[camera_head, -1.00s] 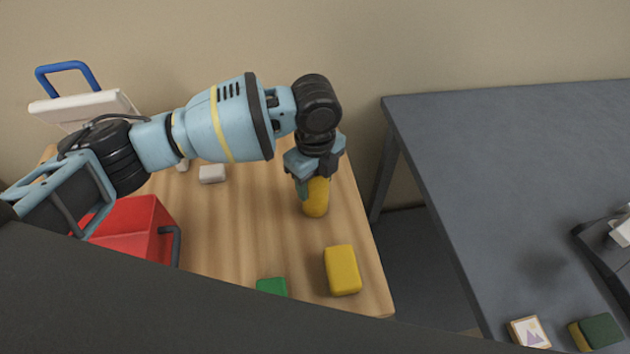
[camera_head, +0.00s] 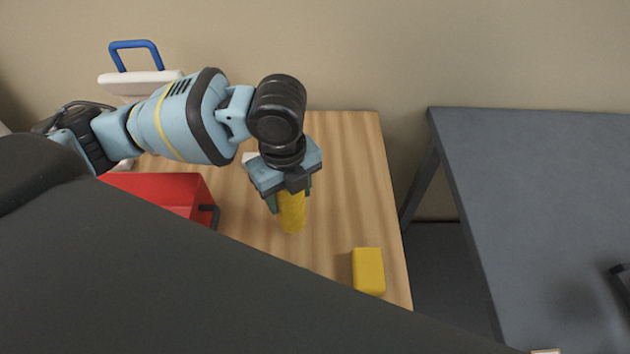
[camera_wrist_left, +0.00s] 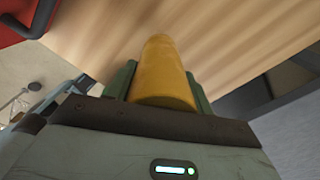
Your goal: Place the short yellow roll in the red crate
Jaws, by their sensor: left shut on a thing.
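The short yellow roll (camera_head: 292,212) is held upright between the fingers of my left gripper (camera_head: 289,200), over the wooden table. In the left wrist view the yellow roll (camera_wrist_left: 162,75) stands between the two green fingers, which are shut on it. I cannot tell how far its lower end is from the table. The red crate (camera_head: 172,188) is left of the roll on the table, partly hidden by a dark part in front. A corner of the red crate (camera_wrist_left: 27,14) shows at the top left of the left wrist view. My right gripper is not in view.
A yellow block (camera_head: 368,271) lies at the right side of the wooden table (camera_head: 345,170). A white thing with a blue handle (camera_head: 135,52) stands at the back left. A grey table (camera_head: 550,190) is to the right, past a gap.

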